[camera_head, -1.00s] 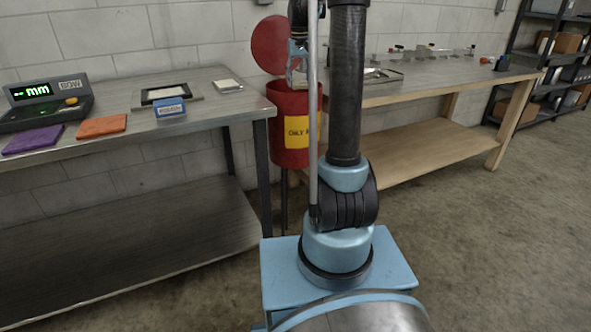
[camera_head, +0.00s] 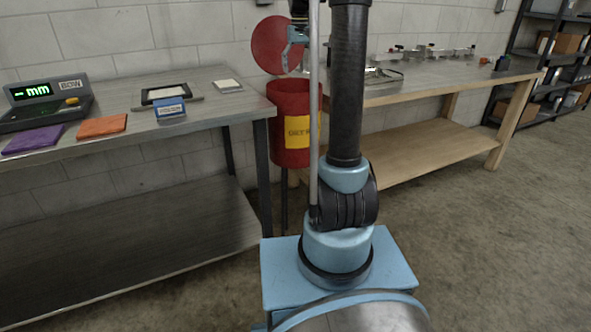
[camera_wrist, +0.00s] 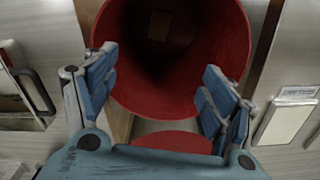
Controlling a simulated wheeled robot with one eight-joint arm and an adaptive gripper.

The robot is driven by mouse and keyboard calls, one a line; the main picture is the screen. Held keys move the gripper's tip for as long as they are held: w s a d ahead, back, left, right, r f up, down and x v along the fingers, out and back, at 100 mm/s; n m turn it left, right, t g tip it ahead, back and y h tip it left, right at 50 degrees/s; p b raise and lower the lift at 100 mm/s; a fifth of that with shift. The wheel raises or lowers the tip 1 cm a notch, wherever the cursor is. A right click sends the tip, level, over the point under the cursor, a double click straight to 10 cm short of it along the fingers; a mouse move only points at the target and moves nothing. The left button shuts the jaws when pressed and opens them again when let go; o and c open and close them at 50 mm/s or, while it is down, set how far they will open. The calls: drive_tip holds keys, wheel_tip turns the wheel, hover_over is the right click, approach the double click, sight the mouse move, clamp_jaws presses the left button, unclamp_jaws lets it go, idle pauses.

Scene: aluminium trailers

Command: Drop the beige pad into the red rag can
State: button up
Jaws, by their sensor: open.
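The red rag can (camera_head: 290,140) stands between the two benches, with its round red lid (camera_head: 271,45) tipped up behind it. In the wrist view I look down into the open can (camera_wrist: 215,60). A small, dim, pale beige piece, apparently the beige pad (camera_wrist: 160,25), lies deep inside it; its outline is partly lost in shadow. My gripper (camera_wrist: 163,95) is open and empty above the can mouth, its blue fingers spread apart. In the head view my gripper (camera_head: 294,58) is above the can, partly hidden by my arm.
The wooden bench (camera_head: 430,85) on the right holds small fixtures.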

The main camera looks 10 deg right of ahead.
wheel_tip(320, 180, up, 7)
idle(0.3)
